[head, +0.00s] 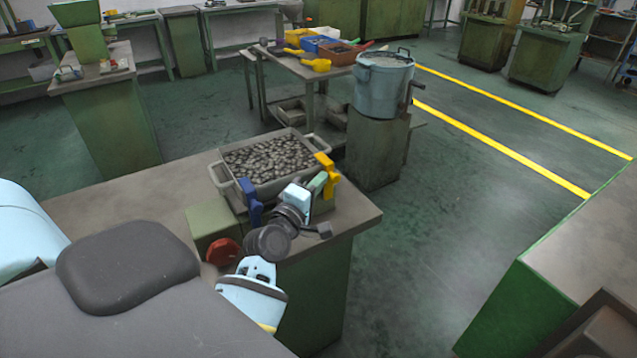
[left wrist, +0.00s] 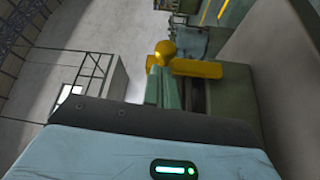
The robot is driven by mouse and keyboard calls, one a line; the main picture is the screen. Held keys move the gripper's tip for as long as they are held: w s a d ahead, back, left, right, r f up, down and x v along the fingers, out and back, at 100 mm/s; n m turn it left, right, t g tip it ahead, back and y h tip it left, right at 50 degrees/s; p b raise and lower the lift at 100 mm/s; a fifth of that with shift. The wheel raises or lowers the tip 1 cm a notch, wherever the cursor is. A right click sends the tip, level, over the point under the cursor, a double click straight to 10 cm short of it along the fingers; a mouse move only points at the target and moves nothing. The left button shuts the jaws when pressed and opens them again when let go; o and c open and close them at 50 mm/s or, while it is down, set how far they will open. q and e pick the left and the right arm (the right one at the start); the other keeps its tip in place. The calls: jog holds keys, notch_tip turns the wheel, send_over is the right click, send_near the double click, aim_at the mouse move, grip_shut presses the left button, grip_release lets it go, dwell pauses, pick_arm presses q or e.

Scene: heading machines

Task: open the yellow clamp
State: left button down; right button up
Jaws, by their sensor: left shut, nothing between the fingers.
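The yellow clamp (head: 327,175) is at the right front corner of the grey tray on the bench. My left gripper (head: 304,190) is shut and empty, just left of the yellow clamp in the head view. I cannot tell whether it touches the clamp. My right gripper is not in view.
A grey tray (head: 266,190) full of small dark parts stands on the bench (head: 120,190). A blue clamp (head: 251,204) and a red knob (head: 222,252) are left of my gripper. A blue pot (head: 382,84) stands on a pedestal behind. Open floor lies to the right.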

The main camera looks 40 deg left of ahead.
pick_arm(q)
jog(key=shift+s+d+f+m+t+b, duration=0.15)
jog(key=shift+m+t+b, duration=0.15)
jog(key=shift+m+b, duration=0.25)
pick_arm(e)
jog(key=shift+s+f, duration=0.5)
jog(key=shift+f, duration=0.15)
